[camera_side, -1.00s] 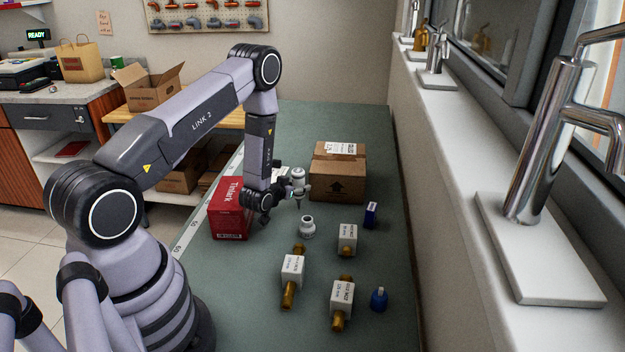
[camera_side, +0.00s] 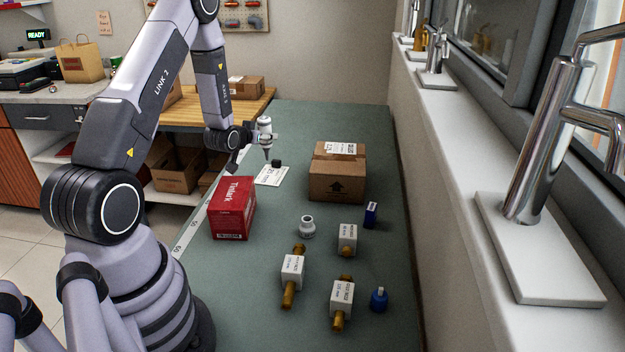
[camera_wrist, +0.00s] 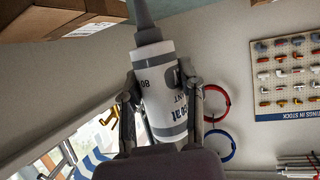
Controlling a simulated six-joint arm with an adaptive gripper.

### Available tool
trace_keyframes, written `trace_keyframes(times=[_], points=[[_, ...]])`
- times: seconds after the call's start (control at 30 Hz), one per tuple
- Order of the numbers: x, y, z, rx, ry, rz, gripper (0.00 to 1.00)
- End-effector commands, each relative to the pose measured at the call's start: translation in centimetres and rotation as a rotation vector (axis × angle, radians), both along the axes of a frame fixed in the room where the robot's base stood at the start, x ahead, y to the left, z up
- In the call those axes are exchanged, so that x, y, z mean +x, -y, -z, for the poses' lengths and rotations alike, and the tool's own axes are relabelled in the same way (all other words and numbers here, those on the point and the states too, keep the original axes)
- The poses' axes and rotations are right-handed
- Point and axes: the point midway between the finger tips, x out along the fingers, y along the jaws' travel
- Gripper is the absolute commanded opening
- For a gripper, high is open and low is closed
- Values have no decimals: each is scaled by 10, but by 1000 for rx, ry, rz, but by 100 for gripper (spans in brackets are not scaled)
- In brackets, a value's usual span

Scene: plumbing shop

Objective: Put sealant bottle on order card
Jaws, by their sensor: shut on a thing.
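The sealant bottle (camera_side: 264,128) is white with grey bands and a grey nozzle; in the side view it is raised with its nozzle pointing down. The wrist view shows the bottle (camera_wrist: 163,95) large, between the two fingers. My gripper (camera_side: 258,136) is shut on the bottle's body. The order card (camera_side: 268,180) is a white printed sheet lying flat on the green bench, left of the brown carton. The bottle appears above the card's far side, apart from it. A small dark piece shows at the card's far edge; I cannot tell what it is.
A red box (camera_side: 232,208) stands in front of the card, and a brown carton (camera_side: 337,178) stands to its right. The bench's far end is clear.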

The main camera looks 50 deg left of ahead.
Motion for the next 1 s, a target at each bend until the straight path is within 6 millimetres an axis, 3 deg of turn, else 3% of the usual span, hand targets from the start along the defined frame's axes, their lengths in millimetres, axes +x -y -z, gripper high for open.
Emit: trace_keyframes(times=[0.03,0.2,0.57,0.6,0.8,1.0], points=[[-8,-14,-5,4,2,-21,0],[-13,-38,-6,5,-2,-43,0],[53,-94,33,7,-2,-43,0],[58,-98,44,4,-4,-43,0],[78,-115,75,5,-2,-43,0],[86,-121,87,4,-3,-43,0]])
